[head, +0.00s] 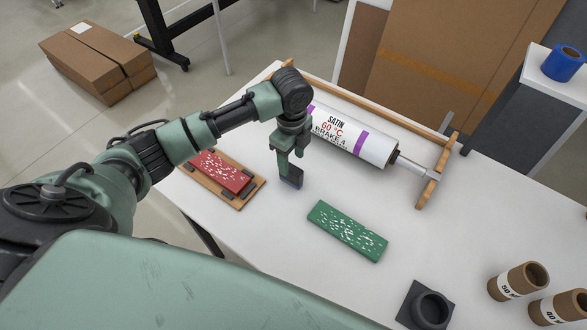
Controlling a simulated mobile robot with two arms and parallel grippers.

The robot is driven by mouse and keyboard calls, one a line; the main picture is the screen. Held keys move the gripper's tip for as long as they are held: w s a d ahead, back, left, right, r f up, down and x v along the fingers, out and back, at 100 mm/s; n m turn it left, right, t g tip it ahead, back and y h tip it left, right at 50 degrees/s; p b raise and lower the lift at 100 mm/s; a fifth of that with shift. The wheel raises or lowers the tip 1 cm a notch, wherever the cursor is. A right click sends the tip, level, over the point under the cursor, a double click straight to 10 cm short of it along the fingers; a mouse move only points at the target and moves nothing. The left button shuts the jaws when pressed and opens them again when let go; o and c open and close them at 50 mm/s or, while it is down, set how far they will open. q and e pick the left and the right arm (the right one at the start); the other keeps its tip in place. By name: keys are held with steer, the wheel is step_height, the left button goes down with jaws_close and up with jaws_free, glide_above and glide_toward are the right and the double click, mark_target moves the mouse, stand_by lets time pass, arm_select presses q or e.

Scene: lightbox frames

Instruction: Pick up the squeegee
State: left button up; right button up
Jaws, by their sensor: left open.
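My left gripper (291,165) points down over the white table, between the red panel and the printed roll. Its jaws are open. A small dark blue piece (292,179) shows at the lower end of the gripper, close to the tabletop. I cannot tell whether it is part of the squeegee or a fingertip pad. No other thing in view is clearly a squeegee. My right gripper is not in view.
The white table (420,240) holds a red panel (218,172) on a wooden board, a green panel (346,230), a printed roll (350,137) in a wooden cradle, a black ring holder (430,308) and cardboard tubes (520,281). The table's middle right is clear.

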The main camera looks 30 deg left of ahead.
mark_target(291, 169)
arm_select(q)
steer(key=f+p, duration=0.2)
steer(key=f, duration=0.1)
steer(key=shift+s+f, duration=0.15)
steer(key=shift+s, duration=0.2)
steer(key=shift+w+f, duration=0.2)
steer(key=shift+f, duration=1.05)
steer(key=c, duration=1)
jaws_close()
steer(key=shift+r, duration=0.1)
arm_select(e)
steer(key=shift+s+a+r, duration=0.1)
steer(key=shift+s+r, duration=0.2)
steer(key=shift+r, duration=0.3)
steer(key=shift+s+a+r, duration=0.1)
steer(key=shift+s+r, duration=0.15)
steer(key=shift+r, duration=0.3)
